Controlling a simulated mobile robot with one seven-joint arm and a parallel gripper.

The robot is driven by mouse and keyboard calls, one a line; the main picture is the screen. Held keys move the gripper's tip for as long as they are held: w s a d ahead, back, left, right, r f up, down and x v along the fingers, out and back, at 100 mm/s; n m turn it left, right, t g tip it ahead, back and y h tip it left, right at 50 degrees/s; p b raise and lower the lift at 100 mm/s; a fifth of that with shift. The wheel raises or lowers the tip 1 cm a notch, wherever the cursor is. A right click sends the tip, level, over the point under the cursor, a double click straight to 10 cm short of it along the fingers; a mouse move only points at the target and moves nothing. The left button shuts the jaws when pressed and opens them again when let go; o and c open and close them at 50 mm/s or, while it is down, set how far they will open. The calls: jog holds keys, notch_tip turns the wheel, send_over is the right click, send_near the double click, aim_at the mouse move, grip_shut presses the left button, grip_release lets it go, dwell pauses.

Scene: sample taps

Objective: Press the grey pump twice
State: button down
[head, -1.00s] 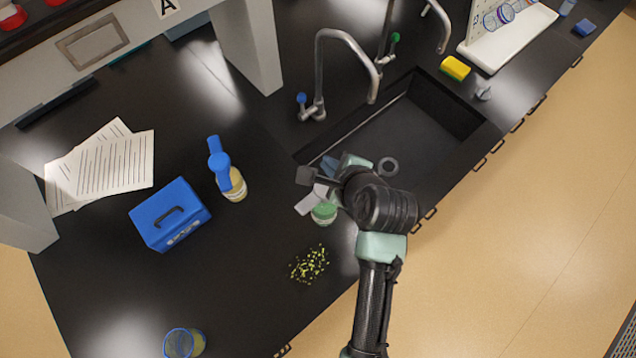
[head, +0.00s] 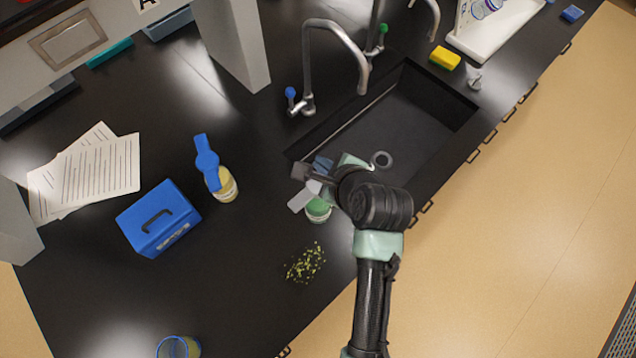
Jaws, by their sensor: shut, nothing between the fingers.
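The grey pump (head: 301,198) is a flat light-grey head on a small bottle of green stuff (head: 318,211), upright on the black bench in front of the sink's left end. My gripper (head: 303,173) is shut and empty. In the picture its dark fingertips lie just above the grey pump head; I cannot tell whether they touch it. My wrist hides part of the bottle's right side. A second bottle with a blue pump (head: 207,163) and yellow contents stands to the left.
A blue box (head: 158,218) and papers (head: 87,172) lie to the left. Green crumbs (head: 306,263) are scattered in front of the bottle. The sink (head: 410,125) with its tap (head: 335,45) is behind and right. A glass (head: 178,346) stands at the front edge.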

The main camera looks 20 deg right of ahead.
aim_at(319, 183)
notch_tip(319, 183, down, 4)
jog(key=b, duration=0.3)
jog(key=shift+b, duration=0.3)
jog(key=shift+f+b, duration=0.4)
jog(key=shift+f, duration=0.6)
jog(key=shift+f, duration=0.15)
dwell(0.7)
jog(key=shift+f, duration=0.25)
jog(key=shift+f+b, duration=0.35)
jog(key=shift+f, duration=0.65)
dwell(1.0)
jog(key=shift+r+p, duration=1.35)
jog(key=shift+p, duration=0.1)
jog(key=shift+r, duration=0.1)
